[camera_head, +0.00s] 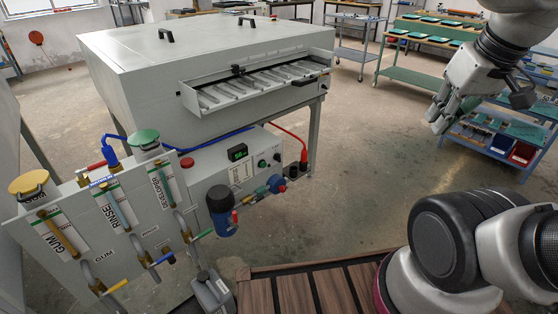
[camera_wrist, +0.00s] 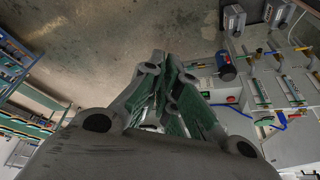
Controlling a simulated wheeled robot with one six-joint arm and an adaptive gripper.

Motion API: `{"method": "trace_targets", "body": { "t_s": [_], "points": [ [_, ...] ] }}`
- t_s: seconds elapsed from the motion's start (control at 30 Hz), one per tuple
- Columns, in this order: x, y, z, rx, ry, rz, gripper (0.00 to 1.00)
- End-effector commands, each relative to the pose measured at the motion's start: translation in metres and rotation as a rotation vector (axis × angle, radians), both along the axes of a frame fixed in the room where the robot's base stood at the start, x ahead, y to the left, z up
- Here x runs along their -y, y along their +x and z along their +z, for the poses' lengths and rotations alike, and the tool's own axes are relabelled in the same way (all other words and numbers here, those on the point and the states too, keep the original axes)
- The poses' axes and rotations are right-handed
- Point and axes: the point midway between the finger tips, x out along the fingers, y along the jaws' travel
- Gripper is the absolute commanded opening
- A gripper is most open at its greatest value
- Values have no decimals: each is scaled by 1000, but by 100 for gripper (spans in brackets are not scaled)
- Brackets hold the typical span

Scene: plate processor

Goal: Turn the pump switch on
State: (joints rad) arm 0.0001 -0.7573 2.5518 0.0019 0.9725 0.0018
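The pump switch is not labelled legibly. The grey control panel (camera_head: 240,170) on the plate processor's side carries a green-lit display (camera_head: 238,152), a small green button (camera_head: 262,164) and a dark knob (camera_head: 277,157). I cannot tell which of these is the pump switch. My gripper (camera_head: 437,122) hangs in the air at the upper right of the head view, well apart from the panel. In the wrist view its green-padded fingers (camera_wrist: 165,62) come together at the tips with nothing between them. They hide part of the panel; a red button (camera_wrist: 231,99) shows beside them.
The large processor (camera_head: 200,70) stands behind the panel. Gum, rinse and developer tubes (camera_head: 115,205), a blue filter (camera_head: 222,210) and hoses stick out at the front. A grey canister (camera_head: 212,293) stands below. Open floor (camera_head: 350,170) lies between panel and gripper; blue shelves (camera_head: 500,140) stand at right.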

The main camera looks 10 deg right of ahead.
Motion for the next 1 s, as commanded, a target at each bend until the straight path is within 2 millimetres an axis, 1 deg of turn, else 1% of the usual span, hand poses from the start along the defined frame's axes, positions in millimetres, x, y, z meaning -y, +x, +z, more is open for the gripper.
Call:
{"method": "trace_targets", "body": {
  "t_s": [0.03,0.1,0.13,0.27,0.37,0.47,0.57,0.67,0.7,0.77,0.8,0.87,0.9,0.97,1.0],
  "points": [
    [0,1,-1,-7,1,1,16],
    [-1,3,-7,-36,0,3,29],
    [-1,4,-12,-58,0,3,32],
    [-2,13,-41,-203,-1,9,32],
    [-2,26,-64,-330,-4,14,32],
    [-1,44,-87,-440,-16,22,32],
    [1,71,-114,-507,-34,36,32],
    [2,104,-147,-542,-51,55,32],
    [3,118,-163,-549,-59,65,32],
    [4,139,-188,-551,-69,80,32],
    [4,154,-206,-549,-76,91,32],
    [4,176,-235,-539,-85,111,32],
    [3,190,-256,-528,-89,124,32],
    [2,211,-289,-507,-94,148,32],
    [0,225,-312,-489,-96,164,32]
  ]
}}
